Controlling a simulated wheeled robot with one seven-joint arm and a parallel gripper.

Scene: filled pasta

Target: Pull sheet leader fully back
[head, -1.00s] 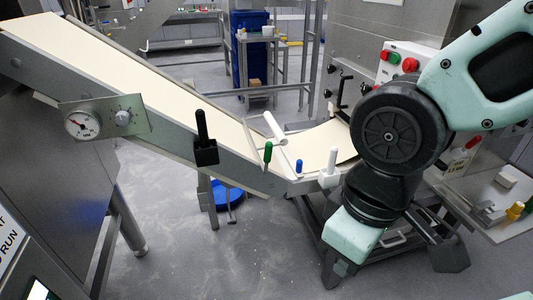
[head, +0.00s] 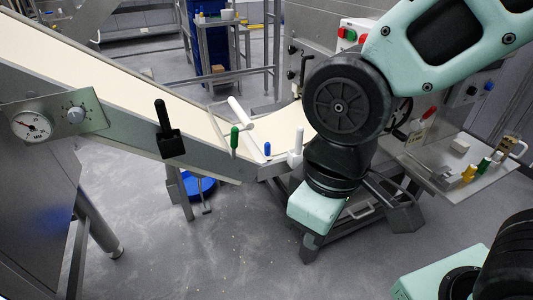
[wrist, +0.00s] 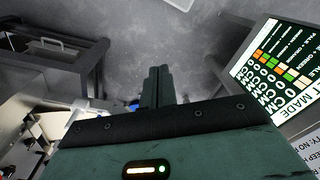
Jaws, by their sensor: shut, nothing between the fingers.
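The cream pasta sheet (head: 90,80) lies along the sloping conveyor in the head view and runs down to the lower right. Its lower part (head: 284,126) curves up beyond the white roller bar (head: 240,115) and passes behind my arm, so its leading end is hidden. My gripper (wrist: 157,88) shows in the wrist view with its dark fingers together and empty, over grey floor. It is apart from the sheet, and I cannot make out its fingers in the head view.
A black handle (head: 167,130), a green handle (head: 234,139) and a white handle (head: 296,147) stand along the conveyor edge. A dial gauge (head: 32,126) sits at left. A side shelf (head: 437,165) with small items is at right. A screen (wrist: 280,65) shows in the wrist view. Floor is clear in front.

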